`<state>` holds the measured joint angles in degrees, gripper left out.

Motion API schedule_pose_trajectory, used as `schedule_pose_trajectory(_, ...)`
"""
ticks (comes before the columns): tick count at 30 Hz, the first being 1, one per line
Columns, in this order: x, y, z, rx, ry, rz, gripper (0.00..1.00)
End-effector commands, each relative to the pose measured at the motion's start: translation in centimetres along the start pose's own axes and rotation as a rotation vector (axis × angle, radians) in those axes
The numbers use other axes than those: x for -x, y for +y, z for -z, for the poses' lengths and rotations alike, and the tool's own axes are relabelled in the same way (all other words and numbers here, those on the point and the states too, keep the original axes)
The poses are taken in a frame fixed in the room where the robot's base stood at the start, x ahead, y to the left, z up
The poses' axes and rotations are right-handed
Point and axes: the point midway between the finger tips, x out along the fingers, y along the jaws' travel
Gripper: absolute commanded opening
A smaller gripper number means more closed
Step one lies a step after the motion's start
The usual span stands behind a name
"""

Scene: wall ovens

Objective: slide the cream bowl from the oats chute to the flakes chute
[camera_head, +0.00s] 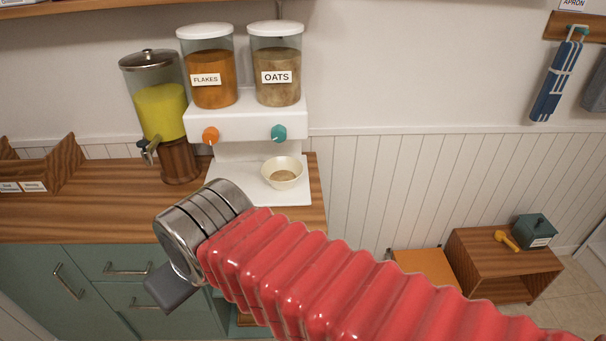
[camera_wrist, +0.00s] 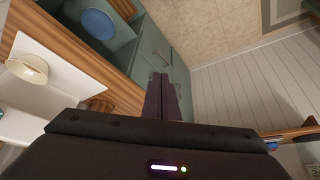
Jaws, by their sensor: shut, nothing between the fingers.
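The cream bowl (camera_head: 283,168) stands upright on the white base (camera_head: 240,190) of the dispenser, below the oats canister (camera_head: 277,88) and its teal knob (camera_head: 279,133). Something brownish lies in it. The flakes canister (camera_head: 213,92), with an orange knob (camera_head: 210,135), is to the left, and the base below it is bare. My gripper (camera_head: 170,291) is in front of the counter, apart from the bowl and mostly hidden by my wrist. In the wrist view my gripper (camera_wrist: 162,97) is shut and empty, with the bowl (camera_wrist: 27,69) at the far left.
A yellow drink dispenser (camera_head: 160,105) stands left of the cereal dispenser. A wooden box (camera_head: 45,172) is at the counter's left. Teal drawers (camera_head: 110,275) are below. A low wooden stand (camera_head: 500,265) is on the floor at right. The counter front is clear.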

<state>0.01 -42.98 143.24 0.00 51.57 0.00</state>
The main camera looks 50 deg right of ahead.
Motion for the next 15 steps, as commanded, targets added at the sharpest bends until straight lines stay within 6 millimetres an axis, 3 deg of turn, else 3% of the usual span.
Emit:
schedule_pose_trajectory(11, -0.1, 0.2, 0.2, -0.009, 0.003, -0.004, 0.0)
schedule_pose_trajectory(15, -1.0, 1.7, 1.4, -0.063, 0.027, -0.031, 0.0)
